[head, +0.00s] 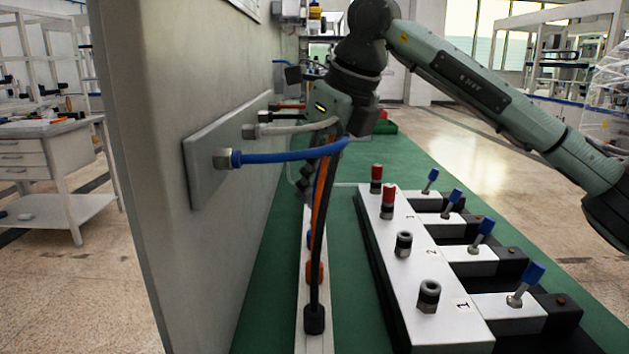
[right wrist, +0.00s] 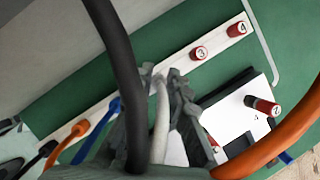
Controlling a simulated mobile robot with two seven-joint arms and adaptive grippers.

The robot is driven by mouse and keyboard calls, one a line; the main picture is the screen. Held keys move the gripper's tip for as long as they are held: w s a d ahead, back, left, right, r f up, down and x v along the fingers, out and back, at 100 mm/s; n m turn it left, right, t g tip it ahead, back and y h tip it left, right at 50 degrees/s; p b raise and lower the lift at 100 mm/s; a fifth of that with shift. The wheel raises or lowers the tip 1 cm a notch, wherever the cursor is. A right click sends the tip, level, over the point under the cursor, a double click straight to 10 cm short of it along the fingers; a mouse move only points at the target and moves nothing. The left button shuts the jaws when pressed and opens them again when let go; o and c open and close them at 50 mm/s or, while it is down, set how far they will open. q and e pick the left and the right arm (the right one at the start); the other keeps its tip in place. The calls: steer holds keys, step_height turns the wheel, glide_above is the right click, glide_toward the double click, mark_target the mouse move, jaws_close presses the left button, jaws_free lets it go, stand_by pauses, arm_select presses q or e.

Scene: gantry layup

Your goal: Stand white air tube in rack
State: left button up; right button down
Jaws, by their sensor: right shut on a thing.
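The white air tube (head: 295,128) runs from a fitting on the wall plate to my right gripper (head: 308,178) in the head view. In the right wrist view the white air tube (right wrist: 161,125) lies between the fingers of the right gripper (right wrist: 166,80), which is shut on it. The rack (head: 303,335) is a long white strip on the green surface. Black (head: 314,318), orange (head: 314,272) and blue (head: 310,238) tube ends stand on it. The gripper is over its far part. My left gripper is not in view.
The blue tube (head: 290,157) arches in front of the gripper, and orange and black tubes hang close by. A white valve block (head: 385,255) with several knobs and blue-tipped levers stands to the right. The tall grey panel (head: 150,120) closes off the left.

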steer(key=shift+f+b, duration=0.8)
steer(key=shift+f, duration=0.45)
steer(key=c, duration=1.4)
jaws_free()
steer(key=shift+r, duration=0.1)
steer(key=v, duration=1.1)
steer(key=shift+d+r, duration=0.25)
steer(key=shift+r, duration=0.1)
steer(key=shift+s, duration=0.15)
